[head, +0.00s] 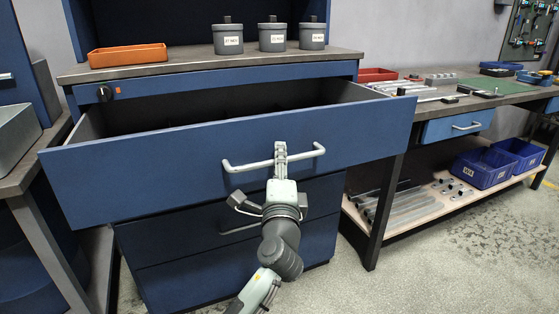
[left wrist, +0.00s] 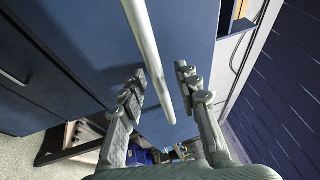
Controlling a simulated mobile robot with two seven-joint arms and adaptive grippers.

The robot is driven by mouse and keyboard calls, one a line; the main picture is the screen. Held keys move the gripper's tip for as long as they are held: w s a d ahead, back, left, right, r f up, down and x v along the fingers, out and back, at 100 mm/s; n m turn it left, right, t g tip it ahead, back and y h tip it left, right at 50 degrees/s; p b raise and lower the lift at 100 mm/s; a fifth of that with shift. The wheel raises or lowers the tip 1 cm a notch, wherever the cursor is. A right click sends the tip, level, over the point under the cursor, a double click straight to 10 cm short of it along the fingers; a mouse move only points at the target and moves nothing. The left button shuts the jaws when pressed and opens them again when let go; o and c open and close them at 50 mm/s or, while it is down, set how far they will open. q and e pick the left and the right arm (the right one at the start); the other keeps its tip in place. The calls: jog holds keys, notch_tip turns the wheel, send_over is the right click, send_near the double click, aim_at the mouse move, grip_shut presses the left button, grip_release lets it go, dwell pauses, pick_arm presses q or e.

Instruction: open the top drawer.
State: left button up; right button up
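The top drawer (head: 120,168) of the blue cabinet is pulled far out, its dark inside showing behind the front panel. Its pale bar handle (head: 308,153) is fixed across the front. In the left wrist view the handle (left wrist: 147,42) passes between the two spread fingertips of my left gripper (left wrist: 160,74), with a visible gap on each side. The gripper is open and does not look closed on the bar. My right gripper is not in view.
Lower drawers (head: 185,250) are shut under the open one. An orange tray (head: 127,55) and grey canisters (head: 228,38) stand on the cabinet top. At right, a workbench has a small blue drawer (head: 440,128) and blue bins (head: 482,169) on its shelf. Floor at lower right is clear.

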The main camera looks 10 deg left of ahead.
pick_arm(q)
jog(key=v, duration=1.2)
jog(key=shift+f, duration=0.1)
